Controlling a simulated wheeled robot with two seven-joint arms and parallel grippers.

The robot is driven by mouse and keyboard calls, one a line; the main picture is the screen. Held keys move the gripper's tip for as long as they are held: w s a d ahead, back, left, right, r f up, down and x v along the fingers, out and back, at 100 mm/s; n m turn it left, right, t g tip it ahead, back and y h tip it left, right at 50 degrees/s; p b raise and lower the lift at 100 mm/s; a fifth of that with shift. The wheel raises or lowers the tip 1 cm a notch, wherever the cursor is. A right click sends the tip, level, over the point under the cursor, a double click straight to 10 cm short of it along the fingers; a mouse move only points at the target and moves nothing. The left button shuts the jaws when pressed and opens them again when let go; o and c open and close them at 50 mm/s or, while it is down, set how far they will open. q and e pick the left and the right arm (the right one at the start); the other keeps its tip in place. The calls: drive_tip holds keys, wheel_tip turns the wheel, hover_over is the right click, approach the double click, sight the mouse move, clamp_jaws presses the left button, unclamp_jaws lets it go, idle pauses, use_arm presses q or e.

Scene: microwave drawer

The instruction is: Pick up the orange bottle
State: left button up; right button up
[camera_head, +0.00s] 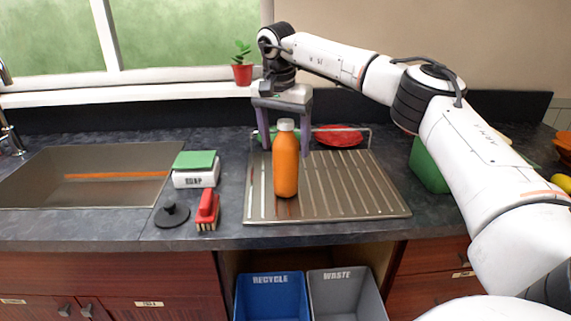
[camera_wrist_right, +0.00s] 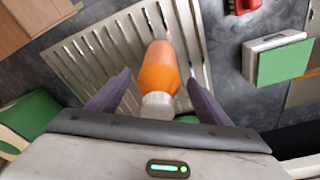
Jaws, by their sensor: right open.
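The orange bottle (camera_head: 286,165) with a white cap stands upright on the metal draining board at the counter's middle. My right gripper (camera_head: 284,150) points down just behind and above the bottle, its purple fingers spread to either side of it in the head view. In the right wrist view the bottle (camera_wrist_right: 159,72) lies between the open fingers (camera_wrist_right: 160,88), cap towards the palm. I see gaps between the bottle and both fingers there. My left gripper is not in view.
The draining board (camera_head: 355,208) has a red dish (camera_head: 340,137) at its back. A soap box (camera_head: 196,177), red brush (camera_head: 207,208) and black plug (camera_head: 172,214) lie left, beside the sink (camera_head: 60,200). A green container (camera_head: 428,165) stands right. Recycle (camera_head: 270,298) and waste (camera_head: 345,295) bins stand below.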

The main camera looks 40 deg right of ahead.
drive_tip(key=f, duration=0.3)
drive_tip(key=shift+d+f, duration=0.1)
drive_tip(key=shift+d, duration=0.1)
drive_tip(key=c, duration=1.1)
